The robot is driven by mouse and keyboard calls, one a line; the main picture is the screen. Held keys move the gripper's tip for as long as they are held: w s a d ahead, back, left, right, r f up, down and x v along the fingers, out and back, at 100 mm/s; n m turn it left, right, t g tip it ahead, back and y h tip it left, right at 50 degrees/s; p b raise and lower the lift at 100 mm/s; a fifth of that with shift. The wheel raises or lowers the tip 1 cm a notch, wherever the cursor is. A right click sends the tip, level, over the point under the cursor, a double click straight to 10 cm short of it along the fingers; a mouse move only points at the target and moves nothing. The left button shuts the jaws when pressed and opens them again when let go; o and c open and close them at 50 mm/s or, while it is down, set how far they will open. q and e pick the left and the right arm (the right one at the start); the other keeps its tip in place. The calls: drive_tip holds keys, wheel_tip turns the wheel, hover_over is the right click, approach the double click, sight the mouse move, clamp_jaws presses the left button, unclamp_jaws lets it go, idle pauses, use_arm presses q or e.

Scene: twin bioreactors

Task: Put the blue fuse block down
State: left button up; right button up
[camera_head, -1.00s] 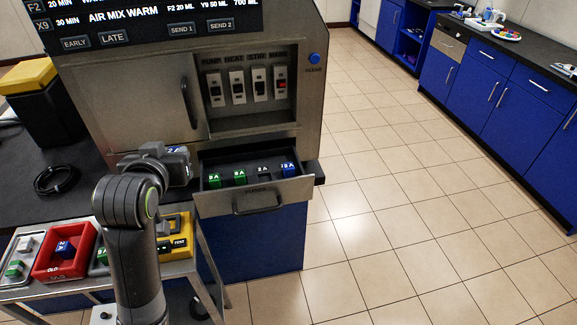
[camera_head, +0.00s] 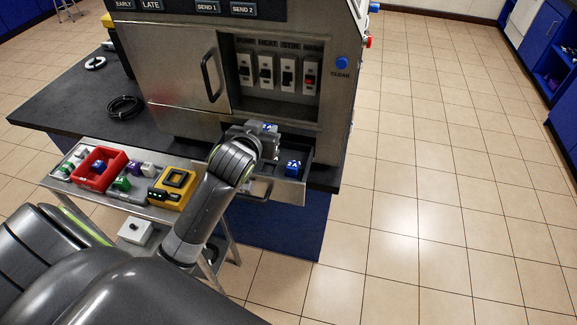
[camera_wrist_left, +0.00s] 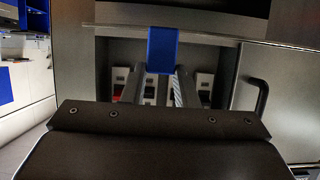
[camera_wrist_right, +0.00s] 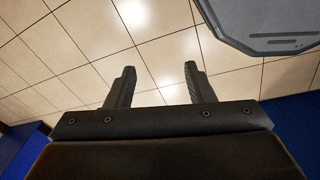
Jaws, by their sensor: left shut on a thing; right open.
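My left gripper (camera_head: 262,131) is over the open drawer (camera_head: 290,190) at the front of the steel machine. It is shut on a blue fuse block (camera_head: 269,126), whose top just shows in the head view. In the left wrist view, the blue block (camera_wrist_left: 162,48) sits between the fingertips of the left gripper (camera_wrist_left: 160,70). Another blue block marked 2A (camera_head: 293,167) sits in the right end of the drawer. My arm hides the drawer's left part. My right gripper (camera_wrist_right: 158,80) is open and empty above the tiled floor in the right wrist view.
A steel cart (camera_head: 122,201) at left holds a red tray (camera_head: 85,181) with a blue block inside, a yellow tester (camera_head: 173,187) and several small blocks. Switches (camera_head: 288,73) fill the recess above the drawer. The floor at right is clear.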

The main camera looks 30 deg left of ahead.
use_arm(q)
drive_tip(key=f, duration=0.5)
drive_tip(key=f+p, duration=0.1)
drive_tip(key=f, duration=0.4)
drive_tip(key=shift+s+a, duration=0.15)
drive_tip(key=shift+a, duration=0.05)
use_arm(e)
drive_tip(key=shift+s+a+r, duration=0.25)
drive_tip(key=shift+a+r, duration=0.05)
drive_tip(key=shift+r, duration=0.25)
use_arm(q)
drive_tip(key=shift+f, duration=0.1)
drive_tip(key=shift+f, duration=0.5)
use_arm(e)
drive_tip(key=shift+w+d+f, duration=0.1)
drive_tip(key=shift+w+f, duration=0.05)
drive_tip(key=shift+f, duration=0.1)
use_arm(q)
drive_tip(key=o, duration=1)
drive_tip(key=shift+s+f, duration=0.15)
drive_tip(key=shift+f, duration=0.05)
